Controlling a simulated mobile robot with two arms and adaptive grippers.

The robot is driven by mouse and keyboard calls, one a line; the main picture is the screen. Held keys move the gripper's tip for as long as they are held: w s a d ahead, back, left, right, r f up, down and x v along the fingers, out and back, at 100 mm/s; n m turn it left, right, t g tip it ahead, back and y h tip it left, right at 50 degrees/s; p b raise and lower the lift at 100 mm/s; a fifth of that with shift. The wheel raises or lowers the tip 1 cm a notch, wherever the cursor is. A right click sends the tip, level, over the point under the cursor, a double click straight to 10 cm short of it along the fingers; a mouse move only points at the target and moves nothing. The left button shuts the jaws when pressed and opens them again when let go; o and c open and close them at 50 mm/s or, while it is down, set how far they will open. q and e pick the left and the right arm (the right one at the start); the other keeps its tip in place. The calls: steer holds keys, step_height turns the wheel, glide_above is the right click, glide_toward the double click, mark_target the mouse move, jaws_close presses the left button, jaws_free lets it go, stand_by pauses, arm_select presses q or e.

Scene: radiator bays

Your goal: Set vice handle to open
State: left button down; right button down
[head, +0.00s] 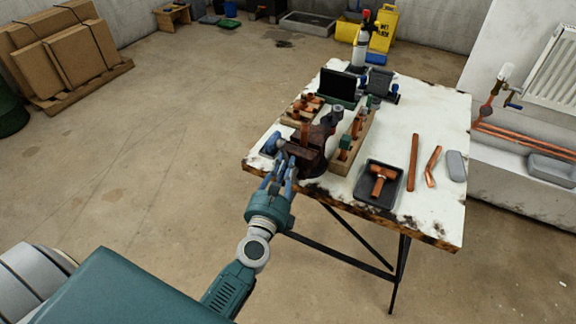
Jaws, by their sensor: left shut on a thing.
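The dark reddish-brown vice (309,158) sits at the near left edge of the white worktable (437,205). The exact contact is too small to see clearly. My right gripper is out of view.
Wooden blocks with copper fittings (353,140) stand beside the vice. A black tray (363,194) holds a copper tee. Copper pipes (413,163) lie to the right. A gas torch (362,42) and dark cases stand at the back. Open floor lies left of the table.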

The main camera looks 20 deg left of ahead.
arm_select(q)
steer(key=shift+w+a+f+n+g+h+p, duration=0.1)
steer(key=shift+a+f+n+g+h+p, duration=0.2)
steer(key=shift+n+p, duration=0.65)
steer(key=shift+a+n+g+h+p, duration=0.1)
steer(key=shift+a+n+p, duration=0.3)
steer(key=shift+n, duration=0.9)
steer(key=shift+w+a+f+n+g+h+p, duration=0.1)
steer(key=shift+a+f+n+g+p, duration=0.15)
steer(key=shift+n+p, duration=0.7)
steer(key=shift+n, duration=0.3)
steer(key=c, duration=1.9)
jaws_free()
steer(key=shift+o, duration=1.3)
steer(key=shift+f, duration=0.1)
steer(key=shift+f+b, duration=0.15)
steer(key=shift+b, duration=0.2)
